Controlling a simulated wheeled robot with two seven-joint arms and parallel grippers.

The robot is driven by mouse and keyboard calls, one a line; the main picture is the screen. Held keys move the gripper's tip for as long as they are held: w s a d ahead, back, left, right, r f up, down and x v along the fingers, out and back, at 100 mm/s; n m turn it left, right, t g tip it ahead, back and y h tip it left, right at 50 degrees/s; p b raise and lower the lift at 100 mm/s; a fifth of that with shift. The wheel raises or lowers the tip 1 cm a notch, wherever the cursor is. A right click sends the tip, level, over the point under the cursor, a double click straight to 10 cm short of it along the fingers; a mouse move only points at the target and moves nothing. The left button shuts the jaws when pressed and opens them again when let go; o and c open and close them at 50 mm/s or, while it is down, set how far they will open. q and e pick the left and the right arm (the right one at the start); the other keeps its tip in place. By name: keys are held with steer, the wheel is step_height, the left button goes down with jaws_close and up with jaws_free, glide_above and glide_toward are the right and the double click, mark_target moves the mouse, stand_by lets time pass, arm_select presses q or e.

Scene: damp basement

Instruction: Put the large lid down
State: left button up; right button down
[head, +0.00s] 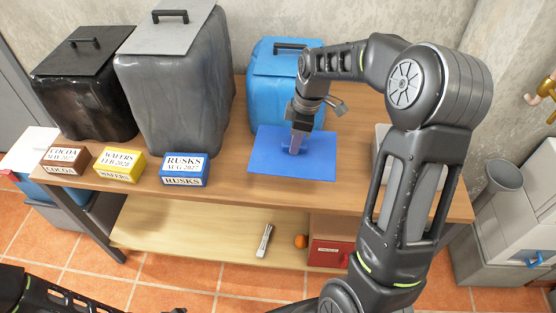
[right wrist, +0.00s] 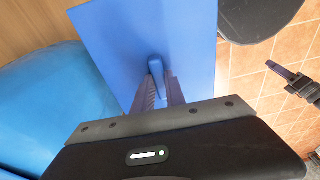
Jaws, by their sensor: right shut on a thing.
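The large lid is a flat blue square plate (head: 262,168) with a small blue handle (right wrist: 156,70). It is level over the front middle of the wooden tabletop, in front of the blue bin (head: 265,95). I cannot tell whether it touches the table. My right gripper (head: 296,146) points down from above and is shut on the handle; the fingers hide part of it. The right wrist view shows the lid (right wrist: 110,35) beyond the fingertips. My left arm shows at the bottom left of the head view; its gripper's state is not clear.
A grey bin (head: 175,100) and black bin (head: 85,95) stand at the left. Cocoa (head: 65,160), wafers (head: 119,165) and rusks (head: 184,170) boxes line the front edge. A pale tray (head: 382,140) is at the right, partly behind my arm. The lower shelf (head: 190,230) is mostly clear.

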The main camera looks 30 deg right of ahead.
steer(key=shift+w+d, duration=0.1)
steer(key=shift+w, duration=0.3)
steer(key=shift+s+r+n, duration=0.2)
steer(key=shift+s+n, duration=0.1)
steer(key=shift+w+f+p, duration=0.1)
steer(key=shift+f+p, duration=0.3)
steer(key=shift+f, duration=2.8)
steer(key=shift+f, duration=1.85)
steer(key=shift+f, duration=0.1)
steer(key=shift+f, duration=0.15)
steer(key=c, duration=1.4)
jaws_free()
steer(key=shift+o, duration=0.2)
